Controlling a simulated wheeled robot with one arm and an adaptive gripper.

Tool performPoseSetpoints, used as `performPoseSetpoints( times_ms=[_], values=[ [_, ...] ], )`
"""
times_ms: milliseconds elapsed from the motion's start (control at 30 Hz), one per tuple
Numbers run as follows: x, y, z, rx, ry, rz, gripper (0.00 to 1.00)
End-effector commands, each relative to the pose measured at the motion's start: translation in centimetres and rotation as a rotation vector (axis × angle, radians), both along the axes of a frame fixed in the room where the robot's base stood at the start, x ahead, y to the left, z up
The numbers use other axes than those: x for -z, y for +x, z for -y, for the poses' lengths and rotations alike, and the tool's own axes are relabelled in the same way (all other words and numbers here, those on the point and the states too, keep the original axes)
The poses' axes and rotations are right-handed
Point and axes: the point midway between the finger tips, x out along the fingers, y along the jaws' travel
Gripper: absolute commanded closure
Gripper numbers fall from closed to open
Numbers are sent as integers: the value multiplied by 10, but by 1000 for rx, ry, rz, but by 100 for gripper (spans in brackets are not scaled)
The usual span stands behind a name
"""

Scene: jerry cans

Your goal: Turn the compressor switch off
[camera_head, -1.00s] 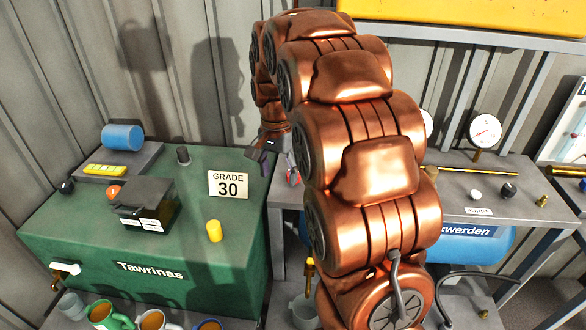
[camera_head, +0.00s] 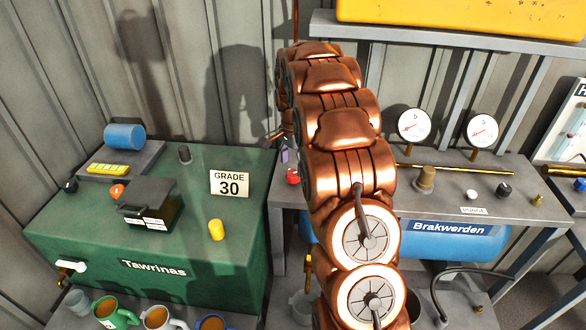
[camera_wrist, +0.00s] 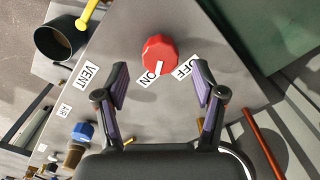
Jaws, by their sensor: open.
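The red compressor switch (camera_wrist: 160,51) is a faceted knob on the grey bench top. Its white pointer mark is at the ON label (camera_wrist: 150,77), with the OFF label (camera_wrist: 187,68) to the right. The switch also shows in the head view (camera_head: 293,176), left of my arm. My gripper (camera_wrist: 160,80) is open and empty, its fingertips apart on either side of the labels, just short of the knob in the picture. In the head view my gripper (camera_head: 280,143) is small and partly hidden by my arm. The blue compressor tank (camera_head: 480,233), marked Brakwerden, is below the bench top.
A green Tawrinas box (camera_head: 150,235) stands left of the bench. Two gauges (camera_head: 413,125) and several knobs are right of my arm. In the wrist view a dark cup with a yellow handle (camera_wrist: 60,38) and a VENT label (camera_wrist: 91,75) lie left of the switch.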

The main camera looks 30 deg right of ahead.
Motion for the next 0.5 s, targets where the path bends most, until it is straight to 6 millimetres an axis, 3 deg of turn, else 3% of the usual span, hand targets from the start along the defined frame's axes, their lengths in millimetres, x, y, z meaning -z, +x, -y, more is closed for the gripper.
performPoseSetpoints(
  times_ms=[233, 500],
  values=[
    [25, 0, 0, -1, 0, 1, 31],
    [33, 1, 0, -1, -2, 4, 31]
  ],
)
